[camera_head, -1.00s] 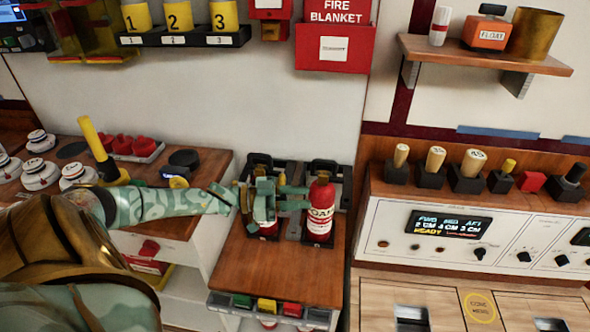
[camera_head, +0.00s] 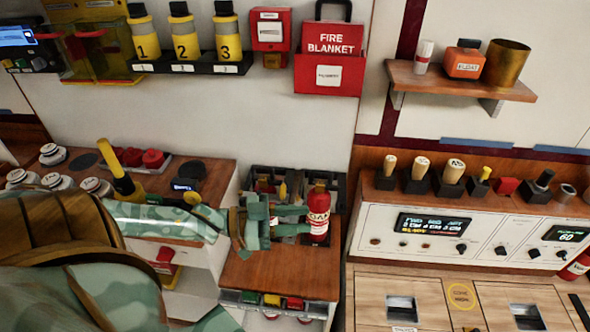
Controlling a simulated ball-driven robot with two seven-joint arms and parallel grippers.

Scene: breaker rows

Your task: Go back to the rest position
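A red bottle (camera_head: 319,203) with a white label stands upright at the right part of the black rack (camera_head: 338,182), at the back of the small wooden counter. My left gripper (camera_head: 300,220) reaches in from the left with its two green fingers spread apart. The fingertips end at the bottle's left side; I cannot tell whether they touch it. A bit of red and white shows behind the gripper body in the left part of the rack, mostly hidden. My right gripper is not in view.
The wooden counter (camera_head: 265,272) is bare in front of the rack, with coloured blocks along its front edge. Left of it is a higher bench (camera_head: 205,185) with white-capped jars and a yellow-handled tool (camera_head: 120,170). A control panel (camera_head: 480,236) stands to the right.

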